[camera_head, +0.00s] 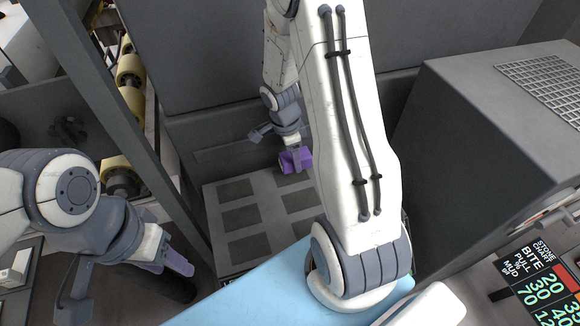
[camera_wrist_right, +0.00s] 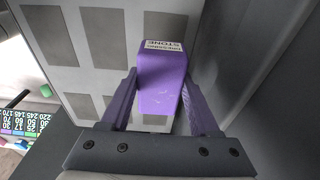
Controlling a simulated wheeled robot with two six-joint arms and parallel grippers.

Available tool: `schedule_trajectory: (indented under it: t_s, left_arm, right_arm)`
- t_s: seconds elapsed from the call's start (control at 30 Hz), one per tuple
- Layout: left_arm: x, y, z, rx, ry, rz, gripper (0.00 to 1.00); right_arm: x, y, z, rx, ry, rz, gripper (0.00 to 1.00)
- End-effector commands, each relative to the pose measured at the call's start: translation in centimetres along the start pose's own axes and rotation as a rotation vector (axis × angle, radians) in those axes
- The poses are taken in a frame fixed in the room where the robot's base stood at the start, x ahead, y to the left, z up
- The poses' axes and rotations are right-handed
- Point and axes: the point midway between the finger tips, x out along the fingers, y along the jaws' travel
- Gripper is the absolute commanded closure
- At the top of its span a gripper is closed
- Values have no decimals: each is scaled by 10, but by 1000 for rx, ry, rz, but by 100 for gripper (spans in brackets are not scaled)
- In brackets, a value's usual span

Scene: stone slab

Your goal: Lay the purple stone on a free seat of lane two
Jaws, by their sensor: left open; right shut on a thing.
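The purple stone (camera_head: 298,161) is a block with a white label reading STONE, which shows in the right wrist view (camera_wrist_right: 158,92). My right gripper (camera_head: 289,152) is shut on it, with one purple finger on each side, at the far edge of the slab. The grey slab (camera_head: 260,205) has rows of dark rectangular seats. The seats I can see are empty; my right arm hides the slab's right part in the head view. I cannot tell which lane is lane two. My left gripper (camera_head: 178,262) is open and empty at the lower left, away from the slab.
A grey wall (camera_head: 220,60) rises behind the slab. A large grey cabinet (camera_head: 480,130) stands at the right. A stone chart (camera_head: 545,280) is at the lower right. Yellow rollers (camera_head: 131,85) and a dark post stand at the left. A light-blue surface (camera_head: 240,305) lies in front.

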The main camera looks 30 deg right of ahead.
Motion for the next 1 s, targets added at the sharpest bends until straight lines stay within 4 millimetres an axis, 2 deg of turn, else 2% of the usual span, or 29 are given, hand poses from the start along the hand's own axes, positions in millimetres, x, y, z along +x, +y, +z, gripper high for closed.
schedule_trajectory:
  t_s: [0.17,0.43,0.87,0.9,0.97,1.0]
  left_arm:
    - [0,0,0,0,0,0,50]
    - [3,0,0,0,0,0,50]
    - [8,-1,0,0,0,0,50]
    - [8,-1,0,0,0,0,50]
    - [7,0,0,0,0,0,50]
    - [7,0,0,0,0,0,50]
  right_arm:
    - [8,-2,11,-1,1,2,100]
    - [43,-3,17,-1,0,1,100]
    - [48,-3,17,0,0,-1,100]
    - [48,-3,17,0,0,0,34]
    - [47,-3,17,0,0,0,11]
    - [47,-3,17,0,0,0,8]
